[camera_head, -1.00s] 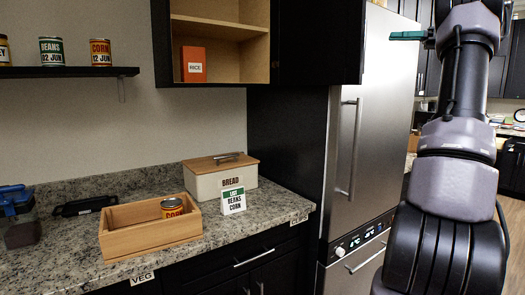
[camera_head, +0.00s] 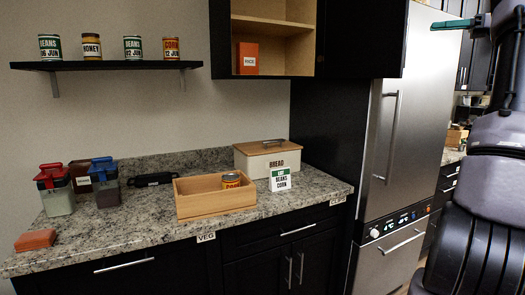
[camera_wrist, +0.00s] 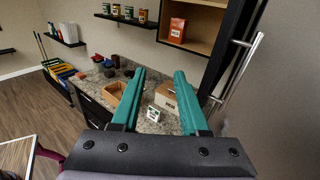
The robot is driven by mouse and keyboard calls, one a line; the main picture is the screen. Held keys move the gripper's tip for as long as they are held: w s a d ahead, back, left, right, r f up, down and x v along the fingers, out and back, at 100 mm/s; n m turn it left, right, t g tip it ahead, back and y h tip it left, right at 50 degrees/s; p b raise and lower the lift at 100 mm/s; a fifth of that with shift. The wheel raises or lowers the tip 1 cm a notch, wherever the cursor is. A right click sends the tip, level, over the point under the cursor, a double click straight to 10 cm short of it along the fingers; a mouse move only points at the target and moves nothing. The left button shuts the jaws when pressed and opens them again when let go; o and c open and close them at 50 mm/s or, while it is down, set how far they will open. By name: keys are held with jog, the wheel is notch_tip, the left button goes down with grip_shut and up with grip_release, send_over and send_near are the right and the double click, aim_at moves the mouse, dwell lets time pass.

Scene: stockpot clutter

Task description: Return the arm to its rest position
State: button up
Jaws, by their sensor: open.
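My gripper (camera_wrist: 157,102) shows in the wrist view with its two green fingers spread apart and nothing between them. It is raised in the air, well clear of the counter, and the counter shows beyond its fingers. In the head view my arm stands upright at the right edge, and only a green finger part shows at the top right; the rest of the gripper is out of frame.

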jog(key=s+a+f+n+g+h, duration=0.1)
jog(key=s+a+f+n+h, duration=0.15)
jog(key=a, duration=0.45)
jog(key=s+a+f+n+g+h, duration=0.1)
jog(key=s+a+f+n+g, duration=0.15)
jog(key=a, duration=0.45)
jog(key=s+a+f+n+h, duration=0.2)
jog(key=s+a+f, duration=0.15)
jog(key=a, duration=0.45)
jog(key=s+a+f+n+t+h, duration=0.1)
jog(key=s+a+f+n+h, duration=0.2)
jog(key=s+f+n, duration=0.3)
jog(key=s+a+f+n+t+h, duration=0.1)
jog(key=s+a+f+n+h, duration=0.3)
jog(key=s+f, duration=0.7)
jog(key=s+n, duration=0.1)
jog(key=n, duration=0.1)
jog(key=shift+s+a+n, duration=0.25)
jog(key=shift+a+n, duration=0.05)
jog(key=shift+a, duration=0.1)
